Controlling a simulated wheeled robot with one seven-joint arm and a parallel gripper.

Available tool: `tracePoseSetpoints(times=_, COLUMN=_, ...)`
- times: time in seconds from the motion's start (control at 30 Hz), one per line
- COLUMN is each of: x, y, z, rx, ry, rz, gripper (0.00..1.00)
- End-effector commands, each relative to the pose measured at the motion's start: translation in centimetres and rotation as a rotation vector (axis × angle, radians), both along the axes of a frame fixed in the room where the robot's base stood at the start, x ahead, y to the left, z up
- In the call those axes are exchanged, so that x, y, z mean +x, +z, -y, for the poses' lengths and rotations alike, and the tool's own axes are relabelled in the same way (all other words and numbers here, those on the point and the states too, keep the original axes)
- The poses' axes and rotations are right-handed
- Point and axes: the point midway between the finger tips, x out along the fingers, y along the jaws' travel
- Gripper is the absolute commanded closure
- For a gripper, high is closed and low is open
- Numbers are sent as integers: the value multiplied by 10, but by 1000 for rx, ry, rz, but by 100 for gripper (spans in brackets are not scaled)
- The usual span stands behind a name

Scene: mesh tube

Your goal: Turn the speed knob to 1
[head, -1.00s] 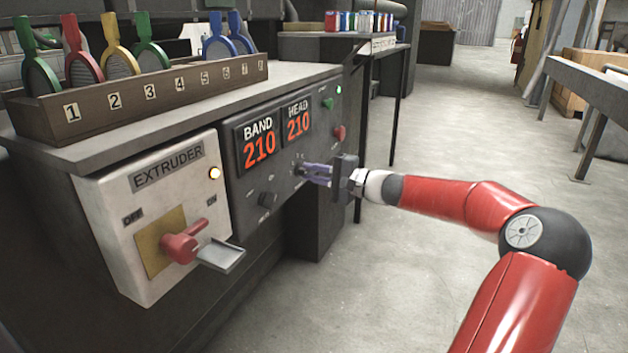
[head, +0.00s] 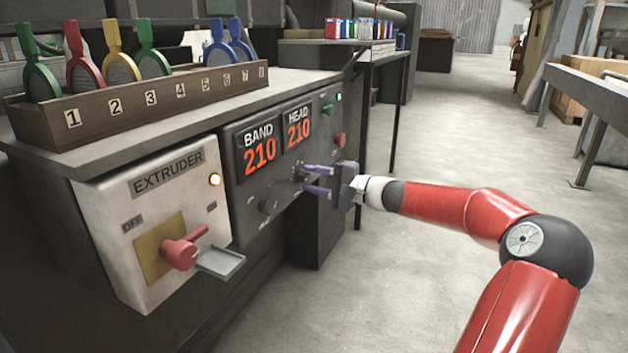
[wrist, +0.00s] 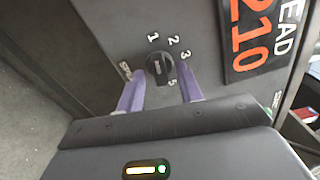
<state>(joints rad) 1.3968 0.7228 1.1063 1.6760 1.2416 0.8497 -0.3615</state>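The speed knob (wrist: 159,66) is a small black dial on the dark panel, with 1, 2, 3 and 5 printed around it in the wrist view. A faint light mark shows on its face; I cannot tell clearly which number it points to. My gripper (head: 307,178) has its purple fingers spread apart in front of the panel in the head view. In the wrist view the two fingers stand on either side of the knob, with gaps between them and it. Whether the tips reach the panel is unclear.
A second knob (head: 268,206) sits lower left on the panel. The BAND and HEAD displays (head: 278,141) read 210. A red button (head: 340,140) is to the right, and the extruder box with its red switch (head: 183,250) is to the left.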

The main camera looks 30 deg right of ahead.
Motion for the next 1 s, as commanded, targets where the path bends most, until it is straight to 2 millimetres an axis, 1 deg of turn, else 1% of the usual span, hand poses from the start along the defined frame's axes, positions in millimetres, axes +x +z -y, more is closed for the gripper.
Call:
tracePoseSetpoints(times=0.17, x=-16, y=1, z=14, rx=-1, ry=-4, rz=-1, gripper=64)
tracePoseSetpoints(times=0.4, x=-48, y=1, z=39, rx=-1, ry=-4, rz=-1, gripper=64)
tracePoseSetpoints(times=0.5, x=-56, y=0, z=45, rx=-1, ry=-2, rz=-1, gripper=64)
tracePoseSetpoints(times=0.67, x=-61, y=0, z=47, rx=-1, ry=0, rz=-1, gripper=64)
tracePoseSetpoints(times=1.0, x=-61, y=0, z=47, rx=-1, ry=0, rz=-1, gripper=64)
